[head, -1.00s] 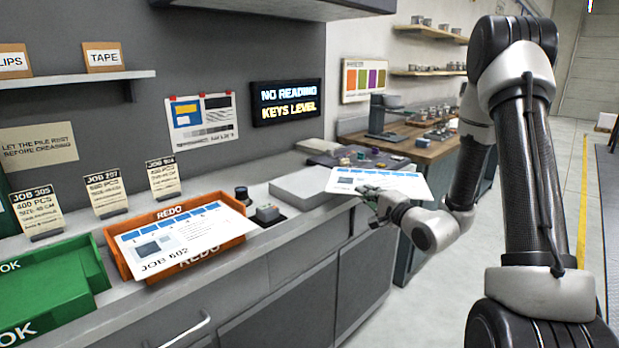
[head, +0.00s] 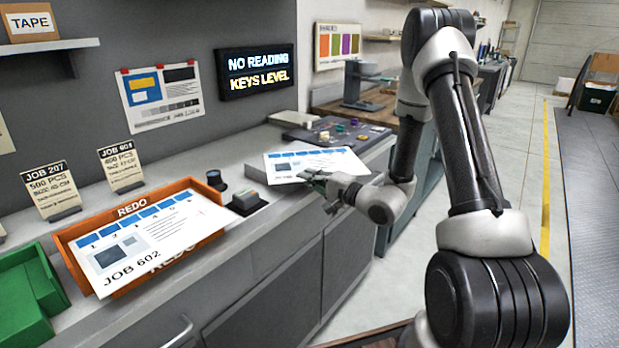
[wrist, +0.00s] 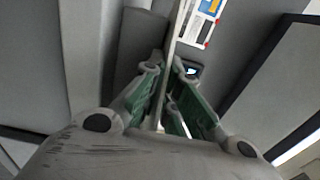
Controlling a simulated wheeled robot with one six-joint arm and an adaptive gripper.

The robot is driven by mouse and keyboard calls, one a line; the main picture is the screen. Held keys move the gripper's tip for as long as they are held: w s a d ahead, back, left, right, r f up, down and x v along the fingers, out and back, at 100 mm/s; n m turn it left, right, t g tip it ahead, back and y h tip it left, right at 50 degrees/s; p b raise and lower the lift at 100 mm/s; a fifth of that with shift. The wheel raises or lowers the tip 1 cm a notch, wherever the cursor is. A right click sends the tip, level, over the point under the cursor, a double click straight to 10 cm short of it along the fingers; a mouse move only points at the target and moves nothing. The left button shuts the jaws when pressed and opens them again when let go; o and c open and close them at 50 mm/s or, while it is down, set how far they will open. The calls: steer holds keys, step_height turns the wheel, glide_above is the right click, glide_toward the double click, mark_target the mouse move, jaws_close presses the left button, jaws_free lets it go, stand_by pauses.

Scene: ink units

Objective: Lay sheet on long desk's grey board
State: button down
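My gripper (head: 325,182) is shut on the near edge of a white printed sheet (head: 315,160) with a blue strip and a dark block. It holds the sheet roughly flat over the far part of the long desk (head: 100,325). In the wrist view, the green-padded fingers (wrist: 168,95) close on the sheet (wrist: 178,35), seen nearly edge-on. The grey board is largely hidden behind the held sheet in the head view; I cannot tell whether the sheet touches it.
An orange REDO tray (head: 75,262) holds another sheet marked JOB 602 (head: 150,235). A green tray (head: 35,300), a small keyed device (head: 247,202) and a dark knob (head: 215,180) stand nearby. A panel with coloured knobs (head: 335,132) lies beyond the sheet. Open floor is at right.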

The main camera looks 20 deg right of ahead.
steer(key=c, duration=2.1)
jaws_free()
steer(key=shift+f, duration=0.15)
steer(key=o, duration=0.5)
steer(key=shift+c, duration=0.2)
